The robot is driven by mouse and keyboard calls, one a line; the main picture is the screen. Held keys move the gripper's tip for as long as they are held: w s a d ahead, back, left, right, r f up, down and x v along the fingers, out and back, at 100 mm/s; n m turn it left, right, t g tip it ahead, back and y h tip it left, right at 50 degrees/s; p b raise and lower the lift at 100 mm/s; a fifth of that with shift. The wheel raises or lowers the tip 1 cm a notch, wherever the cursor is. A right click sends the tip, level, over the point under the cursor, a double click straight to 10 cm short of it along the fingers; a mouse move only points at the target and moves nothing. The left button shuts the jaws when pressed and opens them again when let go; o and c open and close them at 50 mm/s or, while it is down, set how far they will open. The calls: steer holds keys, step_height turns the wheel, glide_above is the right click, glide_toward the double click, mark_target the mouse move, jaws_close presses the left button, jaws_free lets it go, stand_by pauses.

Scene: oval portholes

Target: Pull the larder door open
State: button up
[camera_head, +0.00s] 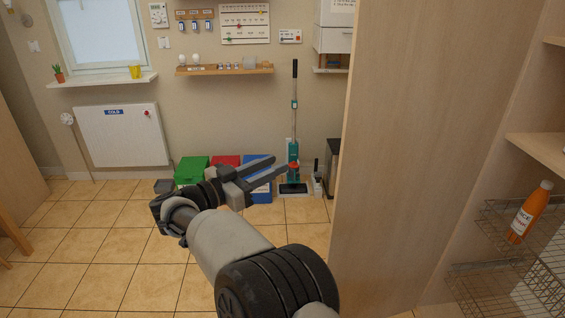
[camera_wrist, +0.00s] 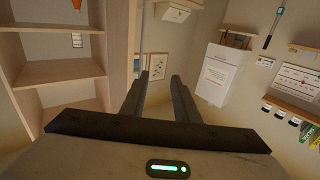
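A tall light-wood panel (camera_head: 420,130) stands to the right of my arm in the head view. It appears to belong to the larder, but I cannot tell whether it is the door or a side wall. The larder's inside shows at the right, with a wooden shelf (camera_head: 540,148); open shelving also shows in the wrist view (camera_wrist: 62,72). No handle is visible. My gripper (camera_head: 273,167) is open and empty, left of the panel and apart from it. Its two fingers show spread in the wrist view (camera_wrist: 159,92).
An orange bottle (camera_head: 529,212) stands in a wire basket (camera_head: 500,222) inside the larder. Green (camera_head: 191,170), red and blue bins, and a teal floor mop (camera_head: 293,160), stand along the back wall. A white radiator (camera_head: 122,135) hangs further left.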

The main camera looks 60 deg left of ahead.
steer(key=s+d, duration=0.1)
steer(key=s, duration=1.1)
steer(key=shift+s+d+b, duration=0.3)
steer(key=shift+d, duration=0.05)
steer(key=shift+f, duration=0.1)
